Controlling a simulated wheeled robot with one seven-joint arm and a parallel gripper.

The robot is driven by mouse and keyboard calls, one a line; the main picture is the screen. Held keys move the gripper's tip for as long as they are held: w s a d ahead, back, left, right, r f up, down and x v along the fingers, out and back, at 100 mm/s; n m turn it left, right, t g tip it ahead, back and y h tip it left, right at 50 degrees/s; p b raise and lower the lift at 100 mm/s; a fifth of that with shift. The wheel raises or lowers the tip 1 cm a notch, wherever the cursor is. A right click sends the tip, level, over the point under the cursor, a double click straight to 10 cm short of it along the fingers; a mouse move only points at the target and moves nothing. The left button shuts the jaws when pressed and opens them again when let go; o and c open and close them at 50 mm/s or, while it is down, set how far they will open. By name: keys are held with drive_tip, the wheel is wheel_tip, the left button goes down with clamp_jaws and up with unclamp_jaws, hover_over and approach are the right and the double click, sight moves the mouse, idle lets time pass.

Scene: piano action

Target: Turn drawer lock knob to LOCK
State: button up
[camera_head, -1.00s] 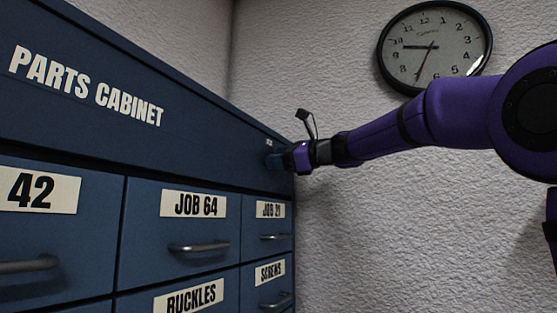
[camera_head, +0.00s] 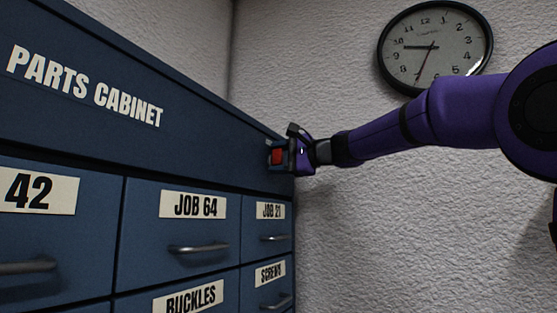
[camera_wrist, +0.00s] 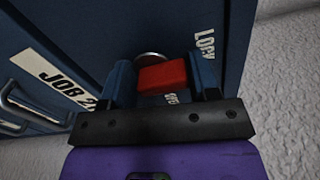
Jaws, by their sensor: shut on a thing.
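The red lock knob (camera_wrist: 162,76) sits on the blue parts cabinet (camera_head: 215,135), near the right end of its top panel. It also shows in the head view (camera_head: 277,156). My gripper (camera_wrist: 165,80) is shut on the knob, with one blue finger on each side of it in the wrist view. In the head view my gripper (camera_head: 283,157) meets the panel from the right. A white LOCK label (camera_wrist: 205,43) shows up and right of the knob in the wrist view. Another white label (camera_wrist: 171,97) below the knob is partly hidden. Which mark the knob points to is unclear.
Labelled drawers with metal handles (camera_head: 199,247) fill the cabinet front below the panel. A rough white wall (camera_head: 400,230) stands close to the right of the cabinet. A round clock (camera_head: 434,45) hangs on it above my arm.

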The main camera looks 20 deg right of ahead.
drive_tip(key=shift+s+r+n, duration=0.2)
drive_tip(key=shift+r+n, duration=0.25)
drive_tip(key=shift+n, duration=0.35)
drive_tip(key=o, duration=0.8)
drive_tip(key=shift+f, duration=0.15)
drive_tip(key=shift+f, duration=0.1)
drive_tip(key=v, duration=1)
drive_tip(key=shift+s+d, duration=0.25)
